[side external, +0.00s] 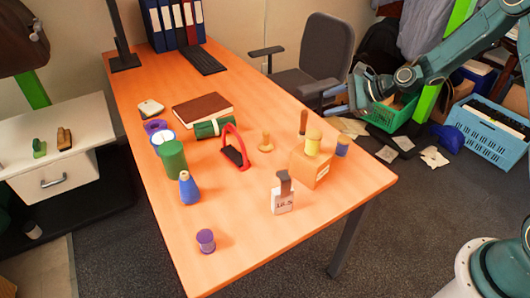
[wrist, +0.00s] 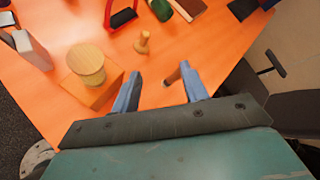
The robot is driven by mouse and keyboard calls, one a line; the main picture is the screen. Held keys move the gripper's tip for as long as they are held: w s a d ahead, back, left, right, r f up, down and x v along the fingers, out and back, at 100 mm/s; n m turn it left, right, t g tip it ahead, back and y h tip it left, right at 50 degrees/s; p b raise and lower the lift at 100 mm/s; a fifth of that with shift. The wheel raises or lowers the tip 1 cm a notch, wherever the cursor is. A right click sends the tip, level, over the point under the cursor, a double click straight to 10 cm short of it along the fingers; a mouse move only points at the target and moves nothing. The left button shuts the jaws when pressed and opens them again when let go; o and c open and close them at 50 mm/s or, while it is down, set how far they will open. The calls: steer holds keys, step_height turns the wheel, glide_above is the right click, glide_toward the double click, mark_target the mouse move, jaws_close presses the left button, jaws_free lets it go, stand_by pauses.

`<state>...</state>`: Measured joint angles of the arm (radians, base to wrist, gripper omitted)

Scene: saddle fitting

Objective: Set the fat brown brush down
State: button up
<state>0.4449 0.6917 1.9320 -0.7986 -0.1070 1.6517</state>
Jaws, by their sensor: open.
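A brown upright piece (side external: 303,122) stands behind the wooden block on the table. A darker brown piece (side external: 284,182) stands at a white labelled block (side external: 283,202) near the front. I cannot tell for sure which of these is the fat brown brush. My gripper (side external: 333,101) is open, beyond the table's right edge in the side view. In the wrist view its fingers (wrist: 160,84) are wide apart, with nothing visibly held.
The wooden block (side external: 311,169) carries a yellow spool (side external: 313,142). The table's front left (side external: 235,265) is mostly clear.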

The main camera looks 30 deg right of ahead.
steer(key=s+a+r+n+g+h, duration=0.1)
steer(key=s+a+r+n+h, duration=0.15)
steer(key=s+r+n, duration=0.45)
steer(key=s+a+r+n+g+h, duration=0.1)
steer(key=s+a+r+n+g, duration=0.1)
steer(key=s+a+r+n, duration=0.35)
steer(key=s+d+r+n+h, duration=0.1)
steer(key=s+n, duration=0.3)
steer(key=s, duration=0.7)
steer(key=s+d+r+n+h, duration=0.1)
steer(key=s+r+n, duration=0.3)
steer(key=s, duration=0.8)
steer(key=shift+d+n+g, duration=0.25)
steer(key=shift+n+g, duration=0.15)
steer(key=shift+n, duration=0.15)
steer(key=shift+o, duration=0.3)
steer(key=shift+s+d+f+h, duration=0.15)
steer(key=shift+s+h, duration=0.2)
steer(key=shift+s, duration=0.3)
steer(key=shift+o, duration=0.2)
steer(key=shift+w, duration=0.1)
